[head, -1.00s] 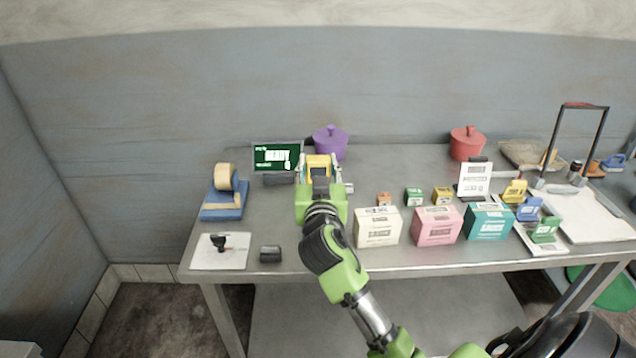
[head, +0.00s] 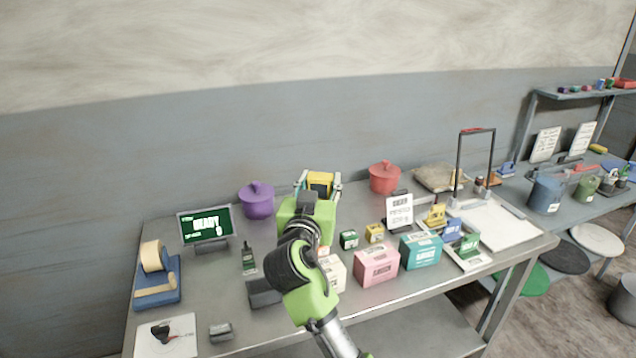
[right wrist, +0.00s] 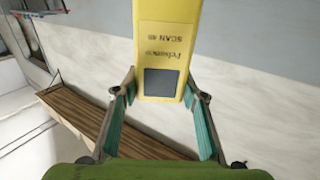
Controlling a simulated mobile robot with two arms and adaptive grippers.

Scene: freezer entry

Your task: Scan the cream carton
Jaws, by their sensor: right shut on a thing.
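My right gripper (head: 319,184) is shut on a yellow handheld scanner (head: 320,181), beyond the carton toward the wall. In the right wrist view the scanner (right wrist: 167,45) sits between the fingers (right wrist: 160,95), with its label and a dark square facing the camera. The carton does not show there. A display (head: 205,222) at the table's left shows a green screen that seems to read "READY". My left gripper is not in view.
A pink carton (head: 377,267) and a teal carton (head: 421,250) stand right of the cream one. Small boxes (head: 349,239) and a sign (head: 399,213) stand behind them. A purple pot (head: 257,200) and a red pot (head: 384,178) are near the wall. A tape dispenser (head: 158,285) is at left.

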